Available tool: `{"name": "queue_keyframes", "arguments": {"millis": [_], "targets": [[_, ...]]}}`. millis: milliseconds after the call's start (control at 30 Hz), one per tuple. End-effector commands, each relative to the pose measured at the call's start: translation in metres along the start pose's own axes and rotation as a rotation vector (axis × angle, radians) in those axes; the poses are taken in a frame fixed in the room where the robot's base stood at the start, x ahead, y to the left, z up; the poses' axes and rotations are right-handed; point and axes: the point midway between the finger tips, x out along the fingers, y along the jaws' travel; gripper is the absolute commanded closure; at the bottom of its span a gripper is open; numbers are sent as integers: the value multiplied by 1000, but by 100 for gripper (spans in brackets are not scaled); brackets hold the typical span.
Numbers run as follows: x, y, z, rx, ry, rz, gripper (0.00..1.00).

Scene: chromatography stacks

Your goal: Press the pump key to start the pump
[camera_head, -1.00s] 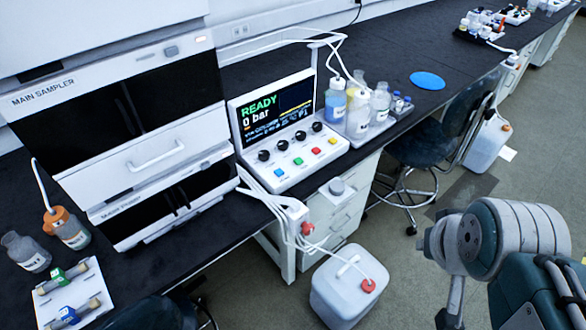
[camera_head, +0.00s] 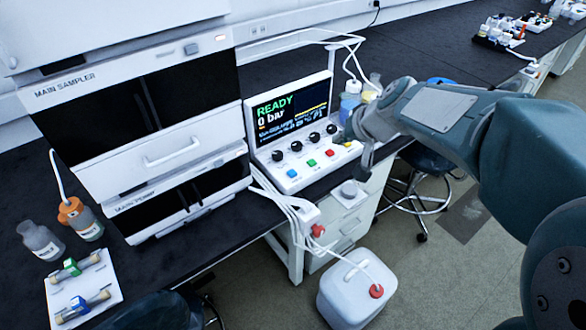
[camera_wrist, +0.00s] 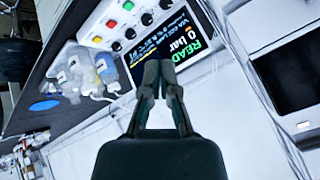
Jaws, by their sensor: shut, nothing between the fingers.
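The white control console (camera_head: 318,178) stands on the dark bench, its screen (camera_head: 290,110) reading READY and 0 bar. Its sloped front has a row of black knobs above blue (camera_head: 291,173), green (camera_head: 311,162), red (camera_head: 328,153) and yellow (camera_head: 347,144) keys. I cannot read which is the pump key. My gripper (camera_wrist: 160,66) is shut and empty. In the head view my gripper (camera_head: 365,165) is just right of the console's front, apart from the blue, green and red keys. The wrist view shows the red key (camera_wrist: 112,23) and yellow key (camera_wrist: 97,39) beyond the fingers; blue is out of view.
Solvent bottles (camera_wrist: 80,68) stand right of the console, partly behind my arm in the head view. The sampler stack (camera_head: 145,130) is left. White tubes hang at the console's front left towards a white canister (camera_head: 355,285) on the floor. A stool (camera_head: 425,160) stands right.

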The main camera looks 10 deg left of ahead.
Motion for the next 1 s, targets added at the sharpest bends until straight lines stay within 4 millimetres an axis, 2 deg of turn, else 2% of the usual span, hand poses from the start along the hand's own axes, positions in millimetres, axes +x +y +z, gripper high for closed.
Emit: {"name": "queue_keyframes", "arguments": {"millis": [33,200,400,500,600,700,1000], "targets": [[24,-3,-9,5,-4,-22,100],[96,-12,-35,22,14,-81,100],[183,-19,-47,50,32,-120,100],[215,-20,-47,60,38,-128,100],[234,-20,-46,69,43,-131,100],[242,-20,-46,71,46,-132,100],[242,-20,-46,72,46,-132,100]]}}
